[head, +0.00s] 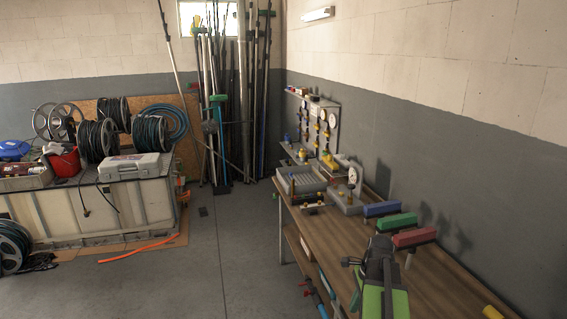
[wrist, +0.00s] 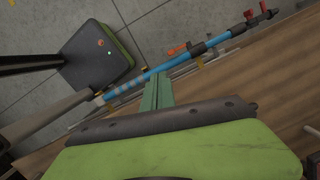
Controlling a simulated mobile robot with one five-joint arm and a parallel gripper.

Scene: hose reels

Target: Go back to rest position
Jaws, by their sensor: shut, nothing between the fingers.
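Blue, green (head: 396,222) and red (head: 414,237) blocks stand on the bench close to my arm. A yellow piece (head: 492,312) lies nearer. A blue pole with red fittings (wrist: 188,56) crosses the wrist view. The concrete floor (head: 215,270) left of the bench is open.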

